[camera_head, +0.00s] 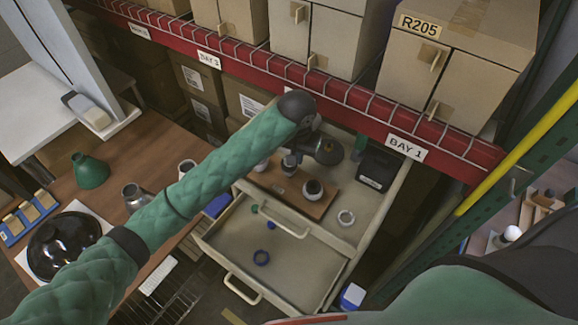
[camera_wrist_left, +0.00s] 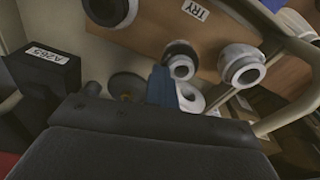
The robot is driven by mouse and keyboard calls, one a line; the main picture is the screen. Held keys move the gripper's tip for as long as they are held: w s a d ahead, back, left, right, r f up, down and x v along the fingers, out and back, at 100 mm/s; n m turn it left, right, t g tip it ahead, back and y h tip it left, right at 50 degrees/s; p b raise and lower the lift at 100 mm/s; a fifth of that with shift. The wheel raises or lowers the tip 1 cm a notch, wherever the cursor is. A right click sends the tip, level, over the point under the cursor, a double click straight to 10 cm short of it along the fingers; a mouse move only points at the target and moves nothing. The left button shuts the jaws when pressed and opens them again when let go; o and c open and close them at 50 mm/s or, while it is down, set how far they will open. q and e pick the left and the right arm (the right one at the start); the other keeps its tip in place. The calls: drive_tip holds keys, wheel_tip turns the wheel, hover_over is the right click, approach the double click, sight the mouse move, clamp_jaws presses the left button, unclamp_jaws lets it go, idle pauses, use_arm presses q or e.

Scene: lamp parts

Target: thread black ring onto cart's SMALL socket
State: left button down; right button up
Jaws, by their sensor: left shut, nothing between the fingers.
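The cart's wooden board (camera_head: 285,190) carries several pale sockets. In the head view a larger pale socket (camera_head: 313,188) has a dark top. In the left wrist view a black ring (camera_wrist_left: 182,47) sits at a smaller white socket (camera_wrist_left: 181,68); I cannot tell whether it is fully around it. A wider white socket (camera_wrist_left: 241,66) stands beside it. My left gripper (camera_wrist_left: 161,85) is shut and empty above the cart's far side, its blue fingertip near the smaller socket. In the head view its fingers are mostly hidden by its wrist. My right gripper is not in view.
A black box (camera_head: 379,168) and a dark disc (camera_head: 330,152) are close to the left gripper. A white ring (camera_head: 346,217) lies on the cart top. An open drawer (camera_head: 285,270) holds blue and green rings. The red shelf beam (camera_head: 340,92) runs above and behind.

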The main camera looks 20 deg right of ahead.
use_arm(q)
drive_tip(key=m, duration=0.3)
drive_tip(key=a+m, duration=0.1)
drive_tip(key=m, duration=0.1)
drive_tip(key=shift+s, duration=0.35)
drive_tip(key=shift+s+f+m+g+h, duration=0.15)
drive_tip(key=shift+m+g+h, duration=0.15)
drive_tip(key=shift+m, duration=0.7)
drive_tip(key=c, duration=2.1)
unclamp_jaws()
drive_tip(key=shift+o, duration=1)
